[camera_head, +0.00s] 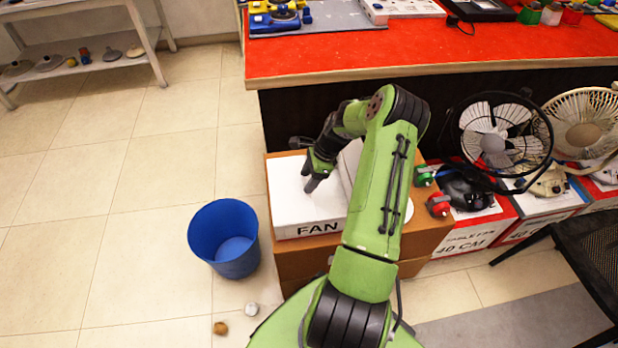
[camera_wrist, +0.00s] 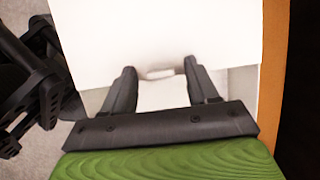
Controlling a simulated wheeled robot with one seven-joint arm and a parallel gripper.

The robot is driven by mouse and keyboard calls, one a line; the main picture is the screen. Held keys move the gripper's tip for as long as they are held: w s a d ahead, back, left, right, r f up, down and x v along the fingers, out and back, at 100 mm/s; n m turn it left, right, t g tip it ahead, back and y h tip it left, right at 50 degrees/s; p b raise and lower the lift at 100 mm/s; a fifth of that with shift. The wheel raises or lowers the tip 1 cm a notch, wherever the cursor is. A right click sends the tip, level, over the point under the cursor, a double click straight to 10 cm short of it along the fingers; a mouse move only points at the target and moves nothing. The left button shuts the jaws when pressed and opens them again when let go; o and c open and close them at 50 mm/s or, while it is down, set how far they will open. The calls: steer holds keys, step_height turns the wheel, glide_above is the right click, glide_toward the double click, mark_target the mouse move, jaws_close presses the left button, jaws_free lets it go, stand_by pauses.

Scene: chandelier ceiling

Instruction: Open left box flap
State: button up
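A white box marked "FAN" (camera_head: 283,222) sits on a brown cardboard box (camera_head: 296,262) beside the red counter. Its left part has a flat white top (camera_head: 292,190); a greyish-white panel beside it is partly hidden behind my arm. My gripper (camera_head: 311,184) points down at the white top on the left. In the wrist view my gripper (camera_wrist: 160,69) has its two fingers apart over a white panel (camera_wrist: 160,30), with a small pale slot or tab between the tips. I cannot tell whether the fingertips touch the panel.
A blue bucket (camera_head: 229,245) stands on the floor left of the box, with small objects nearby. The red counter (camera_head: 420,48) runs behind. Table fans (camera_head: 497,140) and boxes stand at the right, near a dark chair (camera_head: 590,260). The tiled floor at left is mostly clear.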

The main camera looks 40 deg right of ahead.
jaws_close()
steer(key=shift+r, duration=0.1)
